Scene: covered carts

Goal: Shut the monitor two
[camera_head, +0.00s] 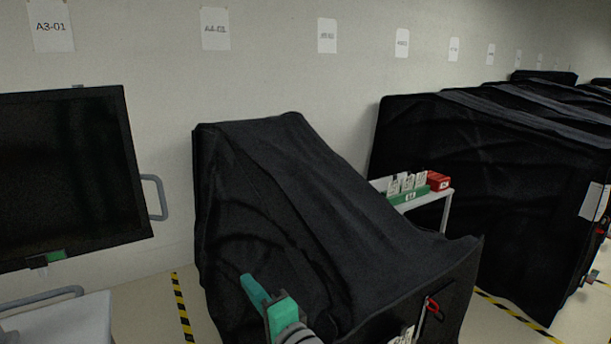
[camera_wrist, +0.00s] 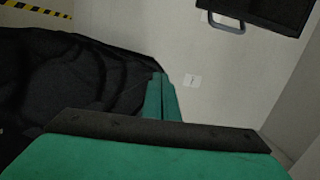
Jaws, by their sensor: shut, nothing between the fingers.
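A monitor (camera_head: 64,172) with a dark screen and a grey side handle (camera_head: 155,197) stands at the left in the head view. It also shows in the wrist view, where part of the monitor (camera_wrist: 262,10) and its handle (camera_wrist: 227,25) are at the top right. I cannot tell whether it is monitor two. My green gripper (camera_head: 252,287) is shut and empty. It is in front of the black covered cart, right of and lower than the monitor, and apart from it. The wrist view shows the closed fingers (camera_wrist: 160,95) pointing towards the wall.
A black covered cart (camera_head: 290,190) stands in the middle, with another black covered cart (camera_head: 480,180) at the right. A shelf with green and red boxes (camera_head: 437,182) sits between them. A light cart top (camera_head: 70,322) is below the monitor. Yellow-black tape (camera_head: 182,308) marks the floor.

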